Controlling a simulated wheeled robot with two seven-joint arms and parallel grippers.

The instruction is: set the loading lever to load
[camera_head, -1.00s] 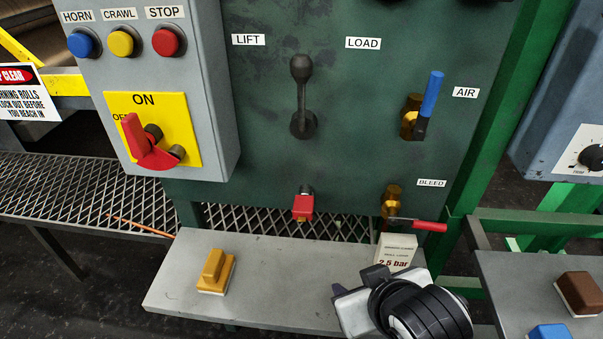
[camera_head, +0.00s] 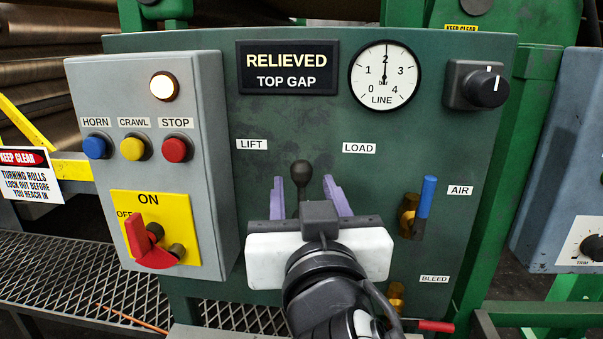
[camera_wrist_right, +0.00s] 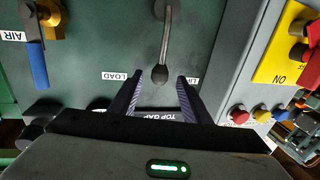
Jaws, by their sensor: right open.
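The loading lever (camera_head: 301,172) has a dark round knob and stands upright on the green panel, between the LIFT label (camera_head: 252,144) and the LOAD label (camera_head: 359,148). My right gripper (camera_head: 303,181) is open in front of it, with a purple finger showing on each side of the knob. In the right wrist view the lever's knob (camera_wrist_right: 160,74) lies near the tips of the open fingers (camera_wrist_right: 160,80), apart from both. The lever's base is hidden behind the gripper in the head view. My left gripper is not in view.
A display (camera_head: 287,68) reads RELIEVED, TOP GAP. A line gauge (camera_head: 385,76) points to about 2. The blue air valve handle (camera_head: 426,197) is right of my gripper. The grey box (camera_head: 207,120) with buttons and a red switch (camera_head: 148,243) stands out at left.

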